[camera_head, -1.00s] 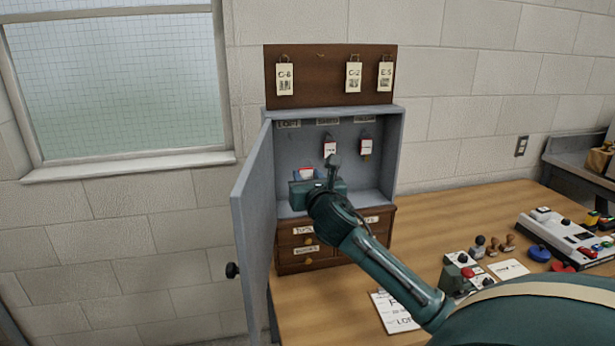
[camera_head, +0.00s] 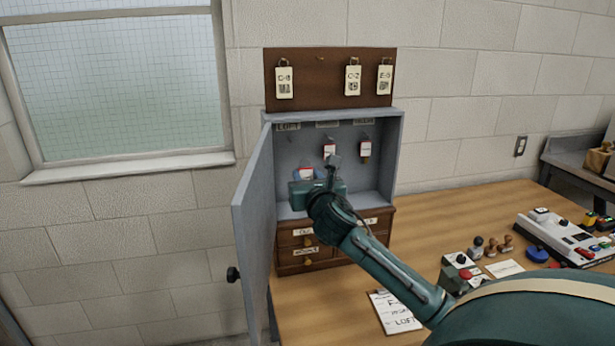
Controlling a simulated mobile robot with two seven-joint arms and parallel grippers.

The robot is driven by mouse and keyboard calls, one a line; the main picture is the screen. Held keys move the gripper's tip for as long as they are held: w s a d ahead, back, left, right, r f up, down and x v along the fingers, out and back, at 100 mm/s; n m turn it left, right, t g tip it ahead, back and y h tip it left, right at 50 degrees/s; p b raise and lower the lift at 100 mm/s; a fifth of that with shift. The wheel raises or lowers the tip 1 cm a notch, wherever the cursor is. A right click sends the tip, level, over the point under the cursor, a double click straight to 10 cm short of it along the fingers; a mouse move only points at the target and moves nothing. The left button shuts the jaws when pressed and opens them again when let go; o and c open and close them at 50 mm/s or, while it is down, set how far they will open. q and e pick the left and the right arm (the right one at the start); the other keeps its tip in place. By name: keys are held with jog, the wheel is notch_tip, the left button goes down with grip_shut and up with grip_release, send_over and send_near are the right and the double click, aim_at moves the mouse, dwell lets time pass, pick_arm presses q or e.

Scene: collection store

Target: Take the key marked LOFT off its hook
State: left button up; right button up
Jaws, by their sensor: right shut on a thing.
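A grey key cabinet (camera_head: 398,150) stands on the table with its door (camera_head: 254,215) swung open to the left. A LOFT label (camera_head: 288,127) is at the upper left of its back wall, and no key hangs directly under it. My right gripper (camera_head: 307,181) is inside the cabinet, low and left, shut on a key with a red-and-white tag (camera_head: 306,173). The tag shows just above the gripper; its writing is unreadable and its lower part hidden. Two other tagged keys hang from hooks: one in the middle (camera_head: 329,151), one at right (camera_head: 365,149). My left gripper is not in view.
Small labelled drawers (camera_head: 290,268) sit below the cabinet. A board (camera_head: 318,75) with several paper tags is above it. A clipboard (camera_head: 396,312) with a list lies in front. A button box (camera_head: 459,272), stamps and a console (camera_head: 575,238) are at right. The table middle is clear.

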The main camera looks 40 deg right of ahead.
aim_at(306, 174)
jog(key=shift+s, duration=0.1)
dwell(0.3)
jog(key=shift+v, duration=1.45)
jog(key=shift+r, duration=0.1)
jog(key=v, duration=0.9)
dwell(0.7)
